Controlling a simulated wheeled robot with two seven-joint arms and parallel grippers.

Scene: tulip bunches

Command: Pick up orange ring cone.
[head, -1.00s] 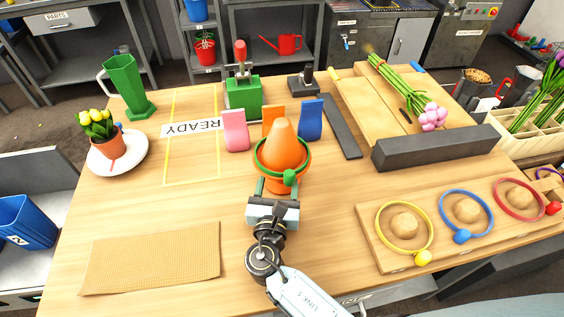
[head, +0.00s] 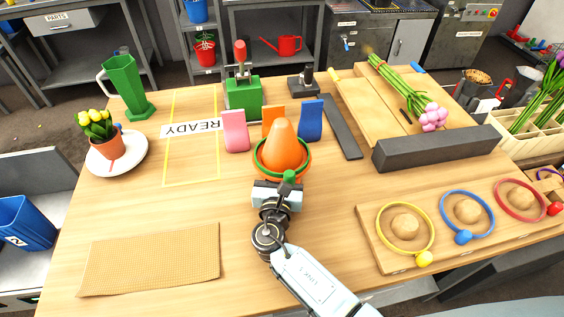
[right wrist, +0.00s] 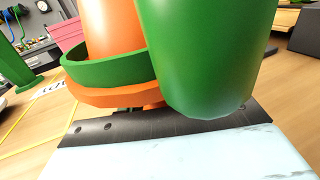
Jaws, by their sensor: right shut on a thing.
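The orange cone (head: 281,140) stands upright at the middle of the table, with a green ring (head: 309,165) around its lower part. The ring's green knob (head: 290,176) faces me. My right gripper (head: 281,183) is at the cone's near side, just below the knob, and appears shut on the cone's base. In the right wrist view the knob (right wrist: 205,50) hides much of the grip, and the orange base (right wrist: 110,98) shows left of it below the green ring (right wrist: 105,70). The fingers are mostly hidden. My left gripper is not in view.
Pink (head: 235,131), orange (head: 269,120) and blue (head: 310,121) blocks stand close behind the cone. A board (head: 375,225) with several colored rings lies to the right. A dark grey bar (head: 435,147) is beyond it. The table's left front holds a tan mat (head: 150,258).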

